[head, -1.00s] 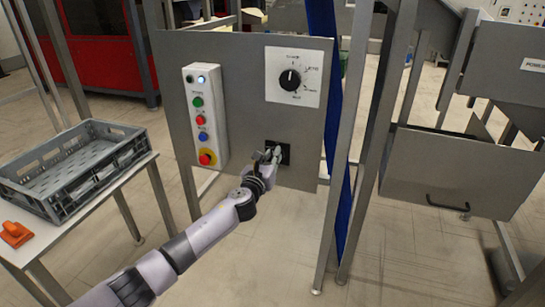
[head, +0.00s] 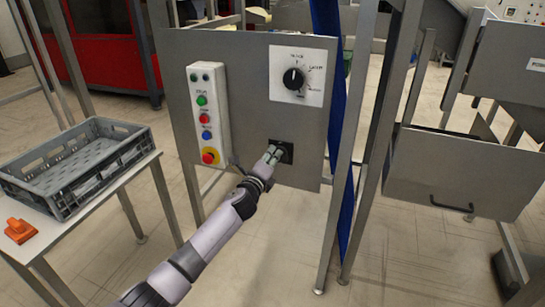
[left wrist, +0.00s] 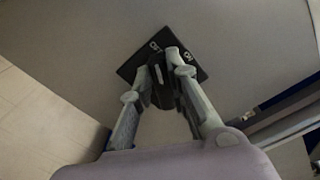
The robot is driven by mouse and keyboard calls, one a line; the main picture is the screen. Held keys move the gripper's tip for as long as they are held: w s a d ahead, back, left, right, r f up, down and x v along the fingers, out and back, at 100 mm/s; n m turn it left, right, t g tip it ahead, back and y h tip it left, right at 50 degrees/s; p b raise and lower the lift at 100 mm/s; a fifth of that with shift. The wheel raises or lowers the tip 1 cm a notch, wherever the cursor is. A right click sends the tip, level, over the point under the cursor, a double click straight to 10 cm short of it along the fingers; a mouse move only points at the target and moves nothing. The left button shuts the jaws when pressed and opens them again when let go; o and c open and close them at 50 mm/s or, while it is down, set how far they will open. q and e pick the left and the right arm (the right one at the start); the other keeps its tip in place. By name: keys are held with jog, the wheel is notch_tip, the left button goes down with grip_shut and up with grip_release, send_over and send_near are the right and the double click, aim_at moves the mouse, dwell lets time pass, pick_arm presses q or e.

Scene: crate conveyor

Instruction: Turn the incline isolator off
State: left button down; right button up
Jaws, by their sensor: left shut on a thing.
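The isolator is a black square plate (head: 288,146) low on the grey panel, under a round selector. In the left wrist view the plate (left wrist: 130,70) shows white lettering, partly covered by my fingers. A black handle (left wrist: 162,92) stands out from its middle. My left gripper (head: 274,153) is at the isolator; in the left wrist view its two fingers (left wrist: 165,80) close around the handle from both sides. Which mark the handle points to is hard to tell. My right gripper is not in view.
The grey panel (head: 240,110) also carries a white button box (head: 210,125) and a black selector knob (head: 293,79). A grey crate (head: 75,165) and an orange object (head: 19,230) sit on a table at left. A post stands close right of the panel.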

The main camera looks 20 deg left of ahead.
pick_arm(q)
jog(key=n, duration=0.5)
jog(key=shift+a+f, duration=0.15)
jog(key=shift+f, duration=0.25)
jog(key=shift+n, duration=0.3)
jog(key=c, duration=1.5)
grip_release()
jog(key=shift+c, duration=0.2)
jog(key=s, duration=1.2)
jog(key=shift+a, duration=0.2)
